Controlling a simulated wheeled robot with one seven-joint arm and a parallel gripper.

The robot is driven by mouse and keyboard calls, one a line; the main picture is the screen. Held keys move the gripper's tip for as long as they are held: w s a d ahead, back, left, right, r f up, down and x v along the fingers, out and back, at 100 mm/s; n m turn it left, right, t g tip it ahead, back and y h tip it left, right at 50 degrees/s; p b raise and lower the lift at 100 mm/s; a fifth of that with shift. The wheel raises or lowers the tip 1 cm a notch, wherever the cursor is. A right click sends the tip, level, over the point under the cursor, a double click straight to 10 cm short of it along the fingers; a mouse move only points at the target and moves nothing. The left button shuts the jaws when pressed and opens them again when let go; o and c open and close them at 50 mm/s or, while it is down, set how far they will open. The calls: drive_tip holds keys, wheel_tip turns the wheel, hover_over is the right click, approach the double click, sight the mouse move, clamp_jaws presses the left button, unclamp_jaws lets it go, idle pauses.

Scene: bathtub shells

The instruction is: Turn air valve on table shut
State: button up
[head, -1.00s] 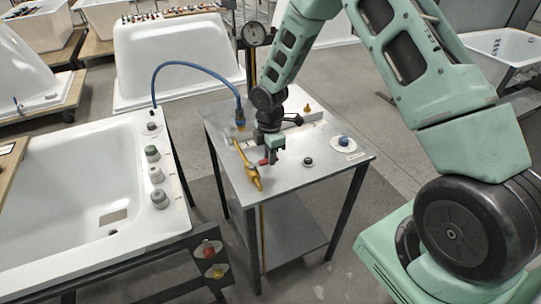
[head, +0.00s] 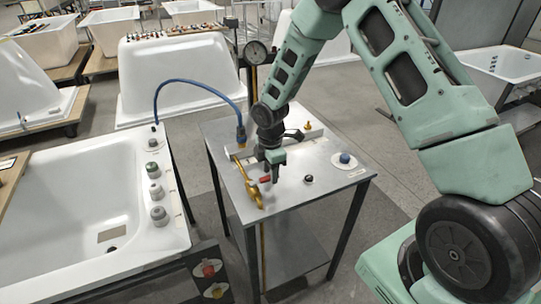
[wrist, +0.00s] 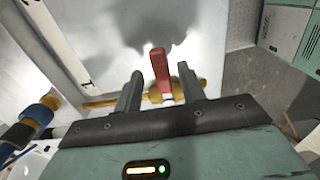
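The air valve has a red lever (wrist: 159,66) and a brass body (wrist: 186,83) on a brass pipe (wrist: 100,103). In the head view, the red lever (head: 265,180) shows just left of my gripper (head: 272,172), low over the metal table (head: 290,197). The brass pipe (head: 246,180) lies along the table's left side. In the wrist view, my gripper (wrist: 160,85) is open. The lever stands between its two fingers, with gaps visible on both sides. The brass body is partly hidden behind the right finger.
A blue hose (head: 190,81) arches from the white bathtub shell (head: 60,225) to the table's fitting. A gauge (head: 256,52) stands behind. A blue knob (head: 345,158) and a black knob (head: 308,179) sit on the table's right. Open floor lies right of the table.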

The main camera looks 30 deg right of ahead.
wheel_tip(320, 180, up, 17)
drive_tip(key=b, duration=0.2)
idle(0.6)
drive_tip(key=s+a+r+m, duration=0.3)
drive_tip(key=s+a+m, duration=0.1)
drive_tip(key=s+a, duration=1.05)
drive_tip(key=s+a+m, duration=0.1)
drive_tip(key=s+m, duration=0.4)
drive_tip(key=s, duration=1.1)
drive_tip(key=shift+s+a+m+y, duration=0.2)
drive_tip(key=shift+a+m+y, duration=0.1)
drive_tip(key=shift+a, duration=0.1)
